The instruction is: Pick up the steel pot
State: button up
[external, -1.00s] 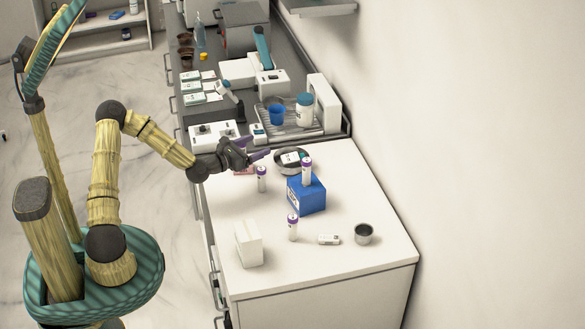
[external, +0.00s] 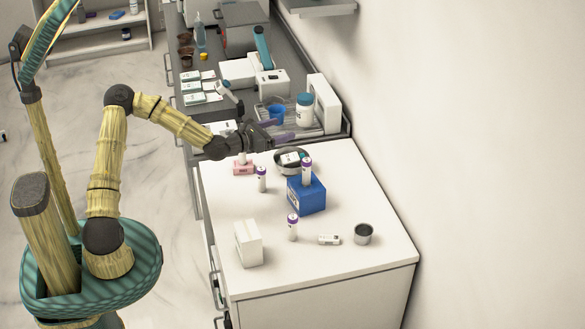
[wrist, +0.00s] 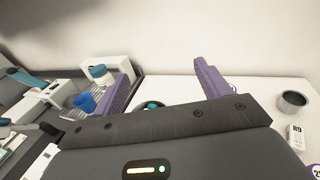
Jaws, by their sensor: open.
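A small round steel pot (external: 363,234), open at the top, stands upright near the right edge of the white counter. It also shows at the right edge of the wrist view (wrist: 293,101). My gripper (external: 284,129) is open and empty, its purple fingers spread. It is above the far end of the white counter, well away from the small pot. Close to it is a wider, shallow metal dish (external: 279,168) holding a small white item and something teal. In the wrist view, my gripper's body hides most of that dish.
A blue box (external: 306,195) with a purple-capped tube (external: 307,171) on top stands mid-counter. Other purple-capped tubes (external: 292,227) stand nearby. A small white box (external: 329,239) lies beside the pot; a larger white box (external: 248,244) stands front left. A tray (external: 318,130) holds a blue cup.

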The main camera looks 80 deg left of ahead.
jog(key=w+d+m+g+h+p, duration=0.1)
jog(key=w+d+h+p, duration=0.2)
jog(key=d, duration=0.7)
jog(key=w+d+m+g+h+p, duration=0.1)
jog(key=w+d+p, duration=0.3)
jog(key=d, duration=0.5)
jog(key=w+d+m+g+h+p, duration=0.1)
jog(key=w+d+m+h+p, duration=0.15)
jog(key=w+d, duration=0.55)
send_near(371, 231)
jog(key=shift+w+d+n+y, duration=0.3)
jog(key=shift+n+y, duration=0.05)
jog(key=shift+n, duration=0.1)
jog(key=shift+x, duration=1.15)
jog(key=shift+w+f+p, duration=0.2)
jog(key=shift+w+p, duration=0.35)
jog(key=shift+p, duration=0.05)
jog(key=shift+p+x, duration=0.75)
jog(key=shift+x, duration=1.3)
jog(key=shift+s+f, duration=0.15)
jog(key=shift+f, duration=0.05)
